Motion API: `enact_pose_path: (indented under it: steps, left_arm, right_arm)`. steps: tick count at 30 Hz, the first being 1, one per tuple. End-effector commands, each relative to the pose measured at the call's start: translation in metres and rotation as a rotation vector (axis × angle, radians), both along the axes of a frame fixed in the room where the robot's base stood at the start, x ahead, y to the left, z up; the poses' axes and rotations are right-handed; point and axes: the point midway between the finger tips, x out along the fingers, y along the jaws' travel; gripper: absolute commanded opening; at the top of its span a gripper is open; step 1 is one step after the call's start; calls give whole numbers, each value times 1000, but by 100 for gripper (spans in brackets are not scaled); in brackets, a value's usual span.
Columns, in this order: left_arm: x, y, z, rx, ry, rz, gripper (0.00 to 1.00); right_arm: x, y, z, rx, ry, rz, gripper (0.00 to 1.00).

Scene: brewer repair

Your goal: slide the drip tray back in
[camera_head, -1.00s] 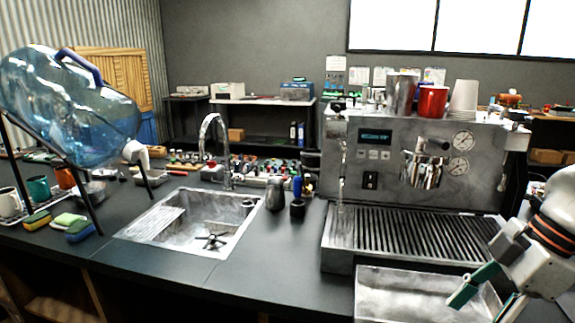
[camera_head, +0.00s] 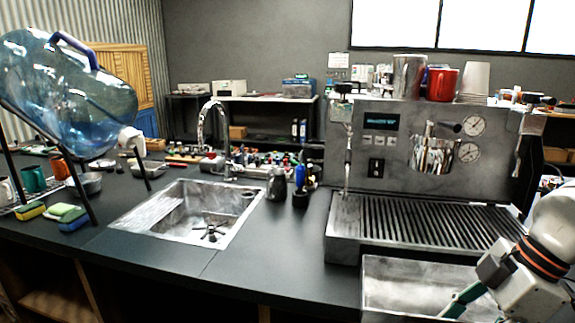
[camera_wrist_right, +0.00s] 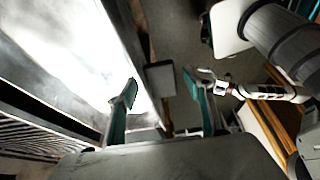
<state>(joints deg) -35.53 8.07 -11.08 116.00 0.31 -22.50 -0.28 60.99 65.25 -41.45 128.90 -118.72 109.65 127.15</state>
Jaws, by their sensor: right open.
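The drip tray (camera_head: 410,284) is a shallow, open metal tray at the lower right of the head view. It stands out in front of the coffee machine (camera_head: 400,140), below its slatted grate (camera_head: 430,222). My right gripper (camera_head: 462,302) is at the tray's right front part; one teal finger shows, the other is mostly hidden. In the right wrist view the gripper (camera_wrist_right: 160,82) is open. The bright tray interior (camera_wrist_right: 60,45) lies left of its fingers. A dark block (camera_wrist_right: 160,78) at the tray's outer wall appears between the fingertips; contact cannot be told.
A sink (camera_head: 195,212) with a tap is set in the dark counter (camera_head: 270,245) left of the machine. Cups, including a red mug (camera_head: 441,84), stand on the machine. A large blue bottle (camera_head: 65,95) leans at far left.

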Motion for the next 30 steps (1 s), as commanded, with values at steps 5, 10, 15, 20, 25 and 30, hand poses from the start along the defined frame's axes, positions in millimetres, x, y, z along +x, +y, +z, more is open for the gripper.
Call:
enact_pose_path:
  steps: [5, 10, 15, 20, 25, 30]
  left_arm:
    - [1, -1, 2, -1, -3, 0, 100]
    - [-1, -3, 0, -4, 2, -3, 100]
    - [-7, -4, -3, -6, 12, -5, 100]
    - [-11, -4, -4, -6, 20, -5, 100]
    - [-10, -4, -2, -5, 17, -5, 100]
    - [-6, -4, 2, -5, 10, -4, 100]
  right_arm:
    - [0, 0, 1, 0, 0, 0, 28]
    - [0, 0, 1, 1, -1, 0, 1]
    - [4, -1, 1, 1, 0, -2, 0]
    - [12, -3, 1, 1, 0, -1, 0]
    - [21, -5, 1, 1, 1, -1, 0]
    - [30, -8, 1, 0, 2, -2, 0]
